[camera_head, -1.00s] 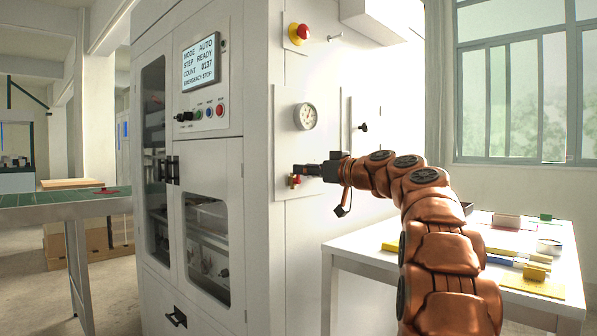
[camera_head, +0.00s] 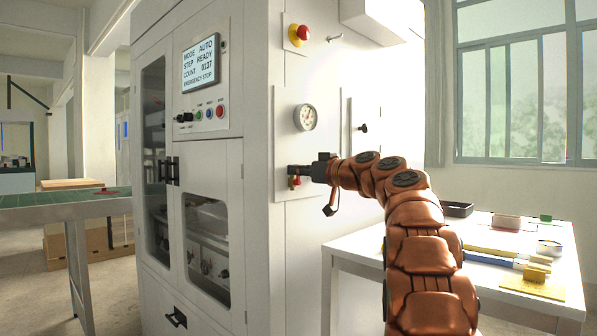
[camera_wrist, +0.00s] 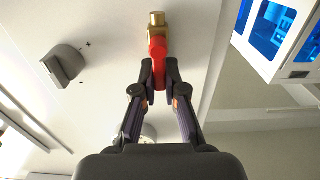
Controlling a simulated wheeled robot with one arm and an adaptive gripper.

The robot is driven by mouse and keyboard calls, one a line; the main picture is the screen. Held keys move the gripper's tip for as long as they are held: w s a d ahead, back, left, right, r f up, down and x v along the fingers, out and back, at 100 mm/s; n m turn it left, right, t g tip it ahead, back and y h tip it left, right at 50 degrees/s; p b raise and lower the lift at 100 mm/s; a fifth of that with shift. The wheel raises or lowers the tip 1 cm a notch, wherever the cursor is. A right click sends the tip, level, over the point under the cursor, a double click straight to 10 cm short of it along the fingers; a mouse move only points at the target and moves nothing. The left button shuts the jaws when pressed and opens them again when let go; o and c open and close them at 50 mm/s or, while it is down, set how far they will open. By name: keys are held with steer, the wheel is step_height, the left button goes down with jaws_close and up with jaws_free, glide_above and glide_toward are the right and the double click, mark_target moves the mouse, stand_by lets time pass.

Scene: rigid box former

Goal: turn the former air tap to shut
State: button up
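The air tap has a red handle (camera_wrist: 158,48) and a brass body (camera_wrist: 157,20), and it sits on the pale side panel of the former (camera_head: 256,150). My gripper (camera_wrist: 159,74) has its two fingers closed on either side of the red handle, with red showing between the fingertips. In the head view my gripper (camera_head: 293,170) reaches the panel from the right, below the round gauge (camera_head: 306,117). A bit of the red handle (camera_head: 296,180) shows just under the fingers; the rest of the tap is hidden there.
A red emergency button (camera_head: 299,34) is high on the same panel. A small black knob (camera_head: 363,127) stands out right of the gauge. A white table (camera_head: 350,255) with small parts stands at right. A green-topped bench (camera_head: 60,199) is at left.

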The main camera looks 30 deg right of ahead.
steer(key=shift+w+d+m, duration=0.1)
steer(key=shift+m, duration=0.5)
jaws_close()
steer(key=d+m+p, duration=0.1)
steer(key=m+p, duration=0.4)
steer(key=d+f+m+p, duration=0.1)
steer(key=m+p, duration=0.3)
steer(key=m, duration=0.1)
steer(key=d+f+m+p, duration=0.1)
steer(key=m+p, duration=0.4)
steer(key=shift+w+f+p, duration=0.25)
steer(key=shift+p, duration=0.05)
steer(key=shift+f+m+p, duration=0.35)
steer(key=shift+m+p, duration=0.3)
steer(key=shift+m, duration=0.25)
steer(key=shift+f, duration=0.1)
steer(key=o, duration=0.7)
jaws_free()
steer(key=shift+c, duration=0.2)
